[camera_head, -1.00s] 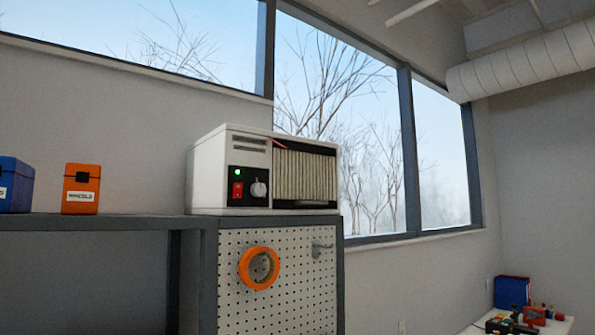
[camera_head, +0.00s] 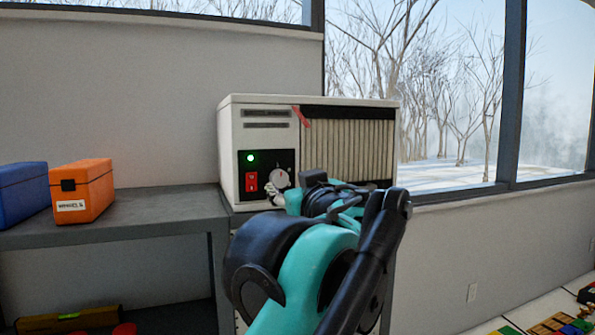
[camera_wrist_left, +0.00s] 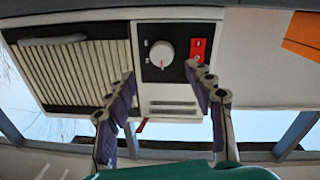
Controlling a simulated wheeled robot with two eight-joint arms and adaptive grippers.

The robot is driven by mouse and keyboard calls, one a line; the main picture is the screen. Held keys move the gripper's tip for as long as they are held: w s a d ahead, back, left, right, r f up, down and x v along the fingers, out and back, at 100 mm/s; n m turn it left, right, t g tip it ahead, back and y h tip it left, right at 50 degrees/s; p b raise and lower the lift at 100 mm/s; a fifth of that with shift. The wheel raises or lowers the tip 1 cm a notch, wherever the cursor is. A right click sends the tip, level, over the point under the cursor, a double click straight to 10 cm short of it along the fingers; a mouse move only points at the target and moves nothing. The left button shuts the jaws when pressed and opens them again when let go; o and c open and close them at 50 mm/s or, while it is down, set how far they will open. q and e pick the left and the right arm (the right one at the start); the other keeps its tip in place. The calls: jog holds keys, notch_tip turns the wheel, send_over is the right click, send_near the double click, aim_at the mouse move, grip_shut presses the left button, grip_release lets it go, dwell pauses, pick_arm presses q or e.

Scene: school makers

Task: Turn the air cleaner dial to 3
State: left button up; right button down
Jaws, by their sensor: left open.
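The white air cleaner (camera_head: 228,135) stands on a grey shelf, with a black control panel at its lower left front. Its pale round dial (camera_head: 280,177) sits right of a red switch (camera_head: 251,181) and below a lit green lamp. The dial's red mark points roughly upward; the numbers are too small to read. My left gripper (camera_head: 272,192) is at the panel, its fingers partly hidden by my teal arm. In the left wrist view, which is upside down, the open fingers (camera_wrist_left: 160,78) lie either side of the dial (camera_wrist_left: 160,53), with nothing visibly held. My right gripper is out of view.
An orange case (camera_head: 82,190) and a blue case (camera_head: 22,194) sit on the grey shelf (camera_head: 150,215) to the left. A red strip (camera_head: 301,117) hangs at the cleaner's grille. A window is behind. The shelf between the orange case and the cleaner is clear.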

aim_at(281, 179)
pick_arm(q)
jog(key=p+x, duration=0.1)
jog(key=x, duration=0.5)
jog(key=shift+w+a+f, duration=0.1)
jog(key=shift+w+f, duration=0.05)
jog(key=shift+w, duration=0.25)
jog(key=shift+s+a, duration=0.2)
jog(key=shift+w+d, duration=0.1)
jog(key=c, duration=1.2)
